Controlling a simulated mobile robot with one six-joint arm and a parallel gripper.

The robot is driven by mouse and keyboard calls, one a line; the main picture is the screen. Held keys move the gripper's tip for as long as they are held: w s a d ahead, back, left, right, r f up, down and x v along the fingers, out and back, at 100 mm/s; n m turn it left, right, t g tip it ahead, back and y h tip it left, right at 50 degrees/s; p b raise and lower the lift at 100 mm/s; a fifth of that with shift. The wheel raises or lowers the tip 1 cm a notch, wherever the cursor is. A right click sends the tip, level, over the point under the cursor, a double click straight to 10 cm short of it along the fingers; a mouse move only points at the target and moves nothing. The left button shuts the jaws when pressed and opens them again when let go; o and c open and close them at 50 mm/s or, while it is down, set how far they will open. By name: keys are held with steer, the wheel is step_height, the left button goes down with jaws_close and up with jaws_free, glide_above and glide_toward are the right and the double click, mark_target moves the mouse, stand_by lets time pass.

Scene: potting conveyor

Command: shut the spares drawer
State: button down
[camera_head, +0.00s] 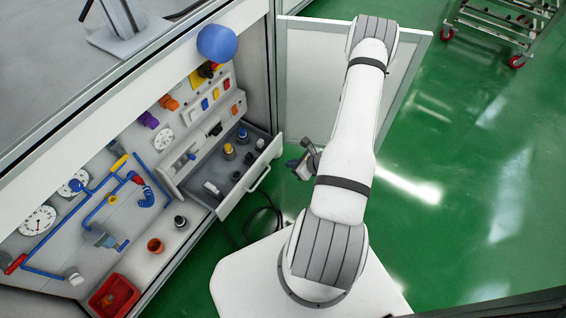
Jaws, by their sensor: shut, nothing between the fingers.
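The spares drawer (221,210) stands pulled out from the white cabinet panel. Several small parts with black, yellow, blue and white tops stand inside it. A pale bar handle (259,178) runs along its front face. My gripper (297,166) is to the right of the drawer front, apart from the handle in the picture. It is shut and empty. My white arm hides part of the wrist.
Left of the drawer are gauges (38,220), blue pipes and a red bin (114,296). A blue ball (216,43) sits above. A dark cable (262,212) lies below the drawer. A wheeled rack (505,28) stands far right; green floor is clear.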

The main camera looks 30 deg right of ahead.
mark_target(263, 159)
steer(key=b+x, duration=0.1)
steer(key=x, duration=0.2)
steer(key=b+x, duration=0.1)
steer(key=x, duration=0.3)
steer(key=w+r+b+x, duration=0.1)
steer(key=x, duration=0.2)
steer(key=shift+w+a+f+b, duration=0.2)
steer(key=shift+a+b, duration=0.1)
steer(key=shift+a, duration=0.15)
steer(key=shift+w+a+r, duration=0.15)
steer(key=shift+w+a, duration=0.15)
steer(key=shift+w, duration=0.3)
